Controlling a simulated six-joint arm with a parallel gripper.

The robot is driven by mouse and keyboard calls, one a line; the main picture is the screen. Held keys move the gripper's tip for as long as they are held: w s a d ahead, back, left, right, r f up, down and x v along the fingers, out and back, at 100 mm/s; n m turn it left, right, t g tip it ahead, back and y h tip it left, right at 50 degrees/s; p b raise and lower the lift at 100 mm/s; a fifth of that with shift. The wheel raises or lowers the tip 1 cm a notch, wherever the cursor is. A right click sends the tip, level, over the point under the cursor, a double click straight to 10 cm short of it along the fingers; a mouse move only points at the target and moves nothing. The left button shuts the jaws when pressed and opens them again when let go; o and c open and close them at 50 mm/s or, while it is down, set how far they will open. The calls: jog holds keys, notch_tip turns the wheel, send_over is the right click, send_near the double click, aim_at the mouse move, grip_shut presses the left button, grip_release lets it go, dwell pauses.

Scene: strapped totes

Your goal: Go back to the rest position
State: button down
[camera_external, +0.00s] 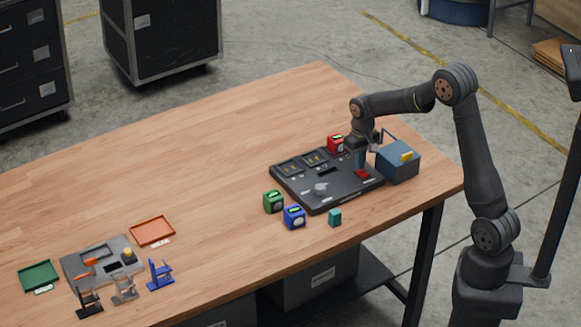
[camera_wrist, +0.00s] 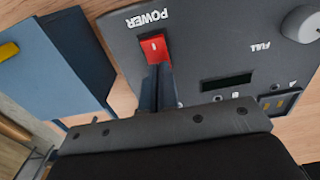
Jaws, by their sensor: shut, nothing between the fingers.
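My gripper (camera_external: 361,165) is shut and empty, low over the right end of a dark control panel (camera_external: 300,190). In the wrist view my gripper (camera_wrist: 156,78) has its fingertips right at the red power switch (camera_wrist: 154,47), which is marked POWER. The red switch also shows in the external view (camera_external: 362,174). I cannot tell whether the fingertips touch it. The panel (camera_wrist: 205,50) also carries a grey knob (camera_wrist: 302,24) and a dark display (camera_wrist: 226,83).
A blue-grey box (camera_external: 398,172) with a yellow part stands close right of my gripper. Red (camera_external: 336,143), green (camera_external: 273,202), blue (camera_external: 294,217) and teal (camera_external: 335,218) blocks sit around the panel. Trays and small stands occupy the table's left. The middle of the table (camera_external: 210,190) is clear.

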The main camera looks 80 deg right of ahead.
jog(key=shift+f, duration=0.25)
jog(key=s+a+r, duration=0.2)
jog(key=r, duration=1.3)
jog(key=s+a+r+t+h, duration=0.1)
jog(key=s+a+r, duration=0.1)
jog(key=r, duration=1.4)
jog(key=shift+w, duration=0.1)
dwell(1.0)
